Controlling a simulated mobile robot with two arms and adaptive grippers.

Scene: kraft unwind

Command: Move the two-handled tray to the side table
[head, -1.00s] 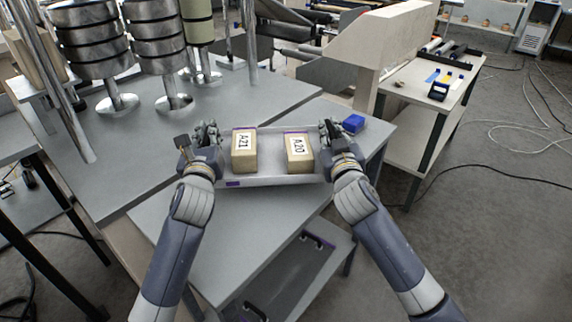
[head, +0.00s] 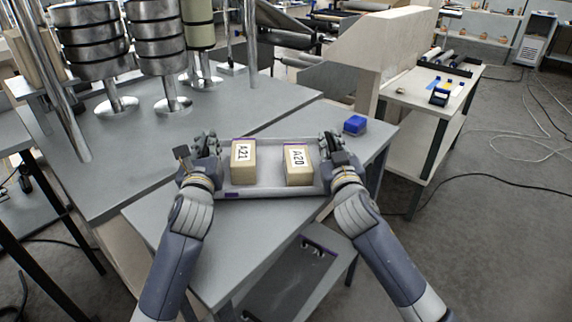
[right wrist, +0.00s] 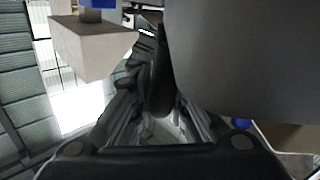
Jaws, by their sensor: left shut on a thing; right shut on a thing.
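The two-handled tray (head: 268,189) is pale grey with purple marks and shows in the middle of the head view, over the near grey table. It carries two tan blocks, one labelled A21 (head: 243,163) on the left and one labelled A20 (head: 299,166) on the right. My left gripper (head: 207,150) is shut on the tray's left end, and my right gripper (head: 331,148) is shut on its right end. The handles are mostly hidden by the fingers. In the right wrist view a large grey surface fills the upper right. I cannot tell whether the tray touches the table.
Metal stands with stacked rolls (head: 160,60) are at the back left. A white side table (head: 405,92) with small items stands to the right, across a floor gap.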

